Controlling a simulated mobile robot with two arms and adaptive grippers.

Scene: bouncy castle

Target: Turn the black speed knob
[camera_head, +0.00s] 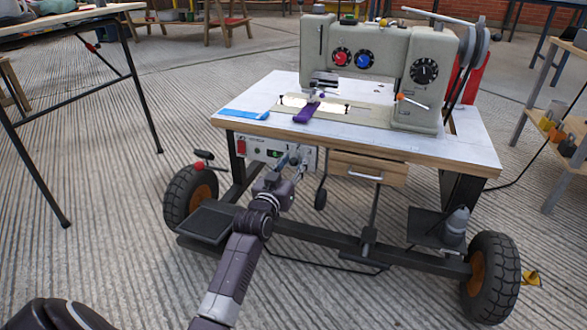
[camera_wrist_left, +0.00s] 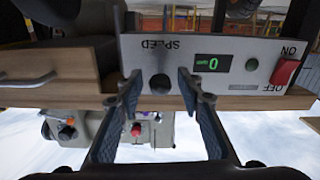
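The black speed knob (camera_wrist_left: 160,83) is a dark round knob on the light control panel (camera_wrist_left: 225,48), beside the upside-down word SPEED. The panel's small display (camera_wrist_left: 213,64) shows a green 0. My left gripper (camera_wrist_left: 158,90) is open, with one finger on each side of the knob in the wrist view; whether they touch it I cannot tell. In the head view my left gripper (camera_head: 297,160) is at the right end of the panel (camera_head: 268,153), under the table edge, and hides the knob. My right gripper is not in view.
A sewing machine (camera_head: 385,60) stands on the wheeled table (camera_head: 465,148). A wooden drawer (camera_head: 366,170) is right of my left gripper. Another table (camera_head: 60,22) stands at left.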

